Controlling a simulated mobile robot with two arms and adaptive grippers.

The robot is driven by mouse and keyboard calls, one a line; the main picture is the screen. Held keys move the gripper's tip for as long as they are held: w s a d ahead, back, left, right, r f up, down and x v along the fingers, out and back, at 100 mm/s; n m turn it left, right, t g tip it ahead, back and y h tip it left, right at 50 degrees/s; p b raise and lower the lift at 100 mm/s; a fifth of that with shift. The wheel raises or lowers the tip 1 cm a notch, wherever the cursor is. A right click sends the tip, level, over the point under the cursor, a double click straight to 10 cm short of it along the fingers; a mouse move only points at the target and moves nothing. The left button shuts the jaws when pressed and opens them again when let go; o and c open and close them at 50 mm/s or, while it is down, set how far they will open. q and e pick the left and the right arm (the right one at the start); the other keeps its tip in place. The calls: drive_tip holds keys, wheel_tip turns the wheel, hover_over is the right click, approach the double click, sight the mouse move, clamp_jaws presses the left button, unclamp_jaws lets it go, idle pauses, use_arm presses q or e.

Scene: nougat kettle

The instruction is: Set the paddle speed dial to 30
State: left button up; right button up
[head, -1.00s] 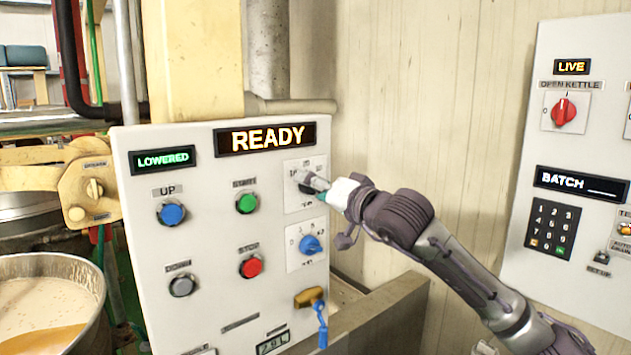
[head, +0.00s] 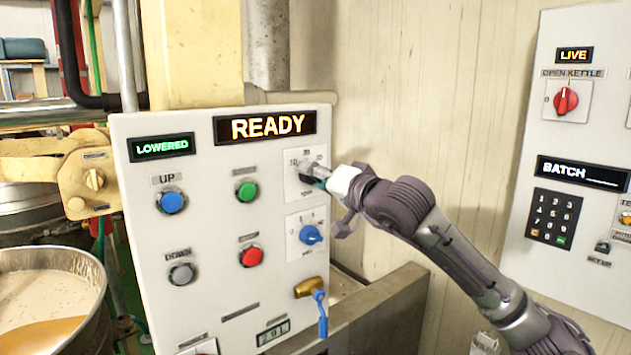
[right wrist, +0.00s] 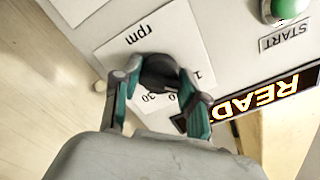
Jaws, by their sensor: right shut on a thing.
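The paddle speed dial is a dark round knob (right wrist: 158,72) on a white plate marked "rpm" (right wrist: 165,45), in the right wrist view. My right gripper (right wrist: 160,88) is shut on this knob, with a finger on each side of it. The number 30 shows on the plate beside the knob, partly covered by the gripper. In the head view my right gripper (head: 318,174) reaches the upper right plate of the control panel (head: 215,215) and hides most of the dial. Where the dial's pointer stands cannot be read. My left gripper is not in view.
Close below is a blue knob (head: 310,235). Green (head: 246,191) and red (head: 250,256) buttons sit to the left, and a brass-coloured key switch (head: 311,287) lower down. A second panel (head: 590,90) is at the right. A kettle (head: 50,300) stands at the left.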

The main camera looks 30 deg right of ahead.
drive_tip(key=m+b, duration=0.3)
drive_tip(key=shift+f, duration=0.2)
drive_tip(key=m+b, duration=0.3)
drive_tip(key=m, duration=0.2)
drive_tip(key=shift+r+m, duration=0.1)
drive_tip(key=shift+m, duration=0.2)
drive_tip(key=m+b, duration=0.2)
drive_tip(key=m, duration=0.3)
drive_tip(key=m+b, duration=0.2)
drive_tip(key=m, duration=0.3)
drive_tip(key=shift+r, duration=0.1)
drive_tip(key=o, duration=1.1)
drive_tip(key=shift+o, duration=0.2)
drive_tip(key=shift+m, duration=0.3)
drive_tip(key=shift+s, duration=0.15)
